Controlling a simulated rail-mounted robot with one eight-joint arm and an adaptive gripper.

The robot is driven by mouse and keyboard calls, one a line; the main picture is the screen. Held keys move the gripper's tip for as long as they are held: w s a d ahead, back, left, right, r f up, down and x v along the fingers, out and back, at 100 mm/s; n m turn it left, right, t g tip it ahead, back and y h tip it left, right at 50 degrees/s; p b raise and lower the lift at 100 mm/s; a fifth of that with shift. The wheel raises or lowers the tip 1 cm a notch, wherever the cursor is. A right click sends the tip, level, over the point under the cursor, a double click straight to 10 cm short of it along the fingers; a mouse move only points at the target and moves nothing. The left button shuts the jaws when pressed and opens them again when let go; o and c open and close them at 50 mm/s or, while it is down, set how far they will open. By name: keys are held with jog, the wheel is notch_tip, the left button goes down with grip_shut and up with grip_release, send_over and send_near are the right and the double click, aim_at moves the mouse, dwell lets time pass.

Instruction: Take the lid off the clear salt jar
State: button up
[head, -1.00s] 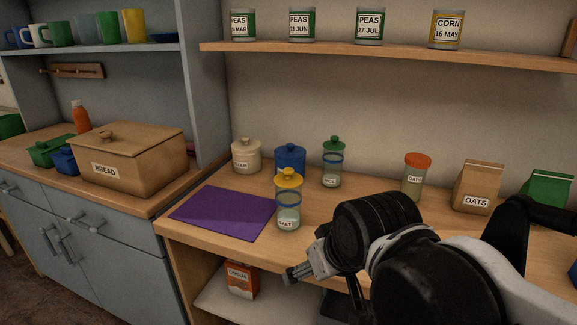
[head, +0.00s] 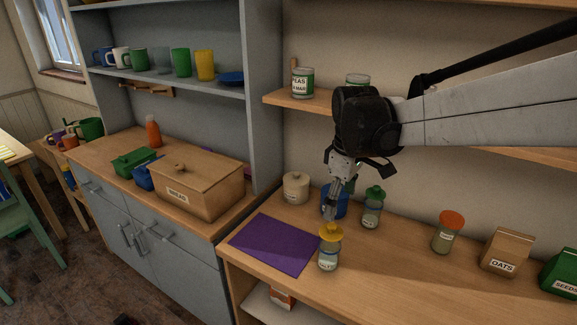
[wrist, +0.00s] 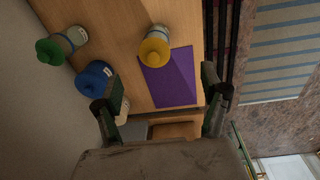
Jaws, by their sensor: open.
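The purple mat (head: 272,243) lies flat left of the jar. A blue canister (head: 340,203), a green-lidded jar (head: 372,210) and a cream canister (head: 296,188) stand close behind. An orange-lidded jar (head: 448,234) stands further right. A shelf (head: 284,101) runs above.

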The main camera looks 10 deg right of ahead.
aim_at(332, 224)
jog(key=shift+n+g, duration=0.5)
jog(key=shift+n, duration=0.2)
jog(key=w+f+p, duration=0.1)
jog(key=f, duration=0.1)
jog(key=w+f, duration=0.1)
jog(key=f, duration=0.1)
jog(key=w+f+p, duration=0.1)
jog(key=f, duration=0.2)
jog(key=shift+d+p, duration=0.2)
jog(key=shift+p, duration=0.1)
jog(key=shift+w+a+f+p, duration=0.1)
jog(key=shift+f+p, duration=0.1)
jog(key=shift+f, duration=1.05)
jog(key=shift+w+a+f+p, duration=0.1)
jog(key=shift+f+p, duration=0.05)
jog(key=shift+f, duration=1.1)
jog(key=shift+s, duration=0.1)
jog(key=c, duration=1.1)
